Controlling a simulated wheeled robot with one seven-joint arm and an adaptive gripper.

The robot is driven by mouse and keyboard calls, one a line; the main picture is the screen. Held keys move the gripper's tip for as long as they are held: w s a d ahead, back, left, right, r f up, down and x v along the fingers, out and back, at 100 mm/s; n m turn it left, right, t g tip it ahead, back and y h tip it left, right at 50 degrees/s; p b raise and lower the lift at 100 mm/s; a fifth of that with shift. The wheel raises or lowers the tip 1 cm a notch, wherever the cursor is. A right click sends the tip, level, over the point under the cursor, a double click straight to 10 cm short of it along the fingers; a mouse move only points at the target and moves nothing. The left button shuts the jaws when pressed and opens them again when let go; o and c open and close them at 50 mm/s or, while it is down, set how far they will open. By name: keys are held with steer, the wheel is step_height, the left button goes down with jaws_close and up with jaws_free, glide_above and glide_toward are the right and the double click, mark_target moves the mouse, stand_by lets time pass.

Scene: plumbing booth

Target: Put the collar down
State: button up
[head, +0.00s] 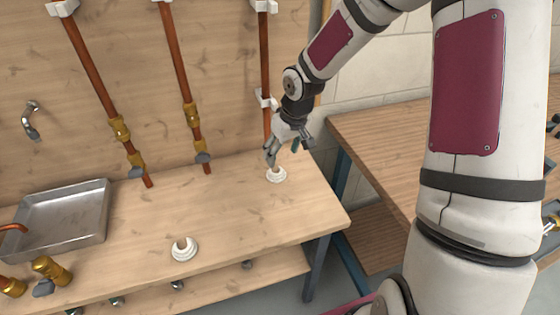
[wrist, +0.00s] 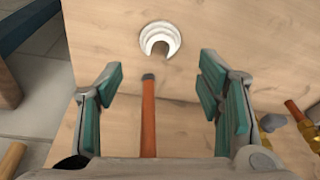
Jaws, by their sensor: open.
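A white stepped collar (head: 276,177) lies flat on the workbench near its right end, just below my gripper (head: 286,150). It also shows in the wrist view (wrist: 147,37), beyond the fingertips and between their lines, with bare wood visible through its opening. My gripper (wrist: 160,85) is open, its teal-padded fingers wide apart, and nothing is held. The fingers look clear of the collar. A second, similar white collar (head: 184,255) sits on the bench nearer the front, left of the first.
A copper pipe (head: 265,75) hangs on the wall behind my gripper; a copper pipe (wrist: 148,120) shows between the fingers. Two valved pipes (head: 180,60) (head: 90,60) stand further left. A metal tray (head: 95,238) is at the left. Bench between tray and collars is mostly clear.

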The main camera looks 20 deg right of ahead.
steer(key=s+d+r+m+h, duration=0.1)
steer(key=s+d+r+h, duration=0.15)
steer(key=s+r, duration=1.5)
steer(key=s+a+r+m+t, duration=0.1)
steer(key=s+r, duration=0.2)
steer(key=s, duration=0.3)
steer(key=s+a+r+y, duration=0.1)
steer(key=s+a+r, duration=0.1)
steer(key=s, duration=0.5)
steer(key=shift+r+m+t+p, duration=0.3)
steer(key=shift+r+m+t, duration=0.1)
steer(key=shift+r, duration=0.2)
